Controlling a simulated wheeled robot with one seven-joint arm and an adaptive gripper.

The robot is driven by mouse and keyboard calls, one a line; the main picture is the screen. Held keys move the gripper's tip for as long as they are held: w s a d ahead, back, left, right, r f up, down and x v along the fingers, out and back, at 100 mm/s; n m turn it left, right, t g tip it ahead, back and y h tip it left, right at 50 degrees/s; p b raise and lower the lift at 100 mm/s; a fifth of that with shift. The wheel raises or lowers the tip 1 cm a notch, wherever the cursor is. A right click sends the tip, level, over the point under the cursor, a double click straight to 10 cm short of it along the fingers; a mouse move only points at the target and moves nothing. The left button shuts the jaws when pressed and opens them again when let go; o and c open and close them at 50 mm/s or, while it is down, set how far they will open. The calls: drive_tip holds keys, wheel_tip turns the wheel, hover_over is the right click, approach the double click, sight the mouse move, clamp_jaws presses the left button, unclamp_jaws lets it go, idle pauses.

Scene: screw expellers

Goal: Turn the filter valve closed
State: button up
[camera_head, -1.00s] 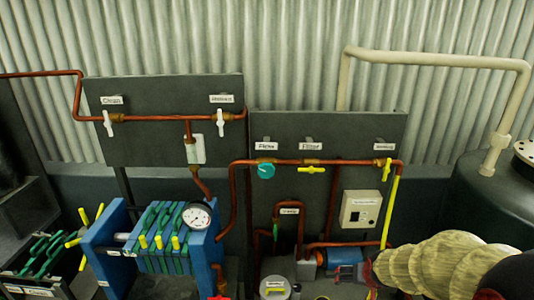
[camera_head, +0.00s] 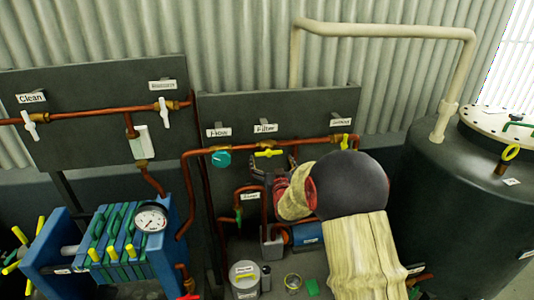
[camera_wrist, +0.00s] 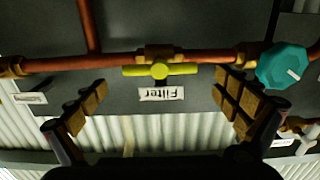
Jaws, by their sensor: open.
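The filter valve (camera_head: 268,153) has a yellow handle lying level, along the copper pipe, under the white "Filter" label (camera_head: 265,128). In the wrist view, which is upside down, the yellow handle (camera_wrist: 160,71) lies level at the middle, below the pipe in the picture. My gripper (camera_wrist: 163,108) is open and empty, with one padded finger on each side of the handle's line. No finger visibly touches the handle. In the head view my gripper (camera_head: 277,170) is just below and in front of the valve, partly hidden by my arm.
A teal round knob (camera_head: 221,158) sits left of the valve on the same pipe, close to one finger in the wrist view. Another yellow valve (camera_head: 345,141) is to the right. A blue press with a gauge (camera_head: 151,218) stands left; a dark tank (camera_head: 450,190) stands right.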

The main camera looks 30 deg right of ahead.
sight(269, 154)
drive_tip(key=shift+x, duration=2.45)
drive_tip(key=c, duration=0.3)
drive_tip(key=c, duration=0.8)
drive_tip(key=shift+c, duration=0.2)
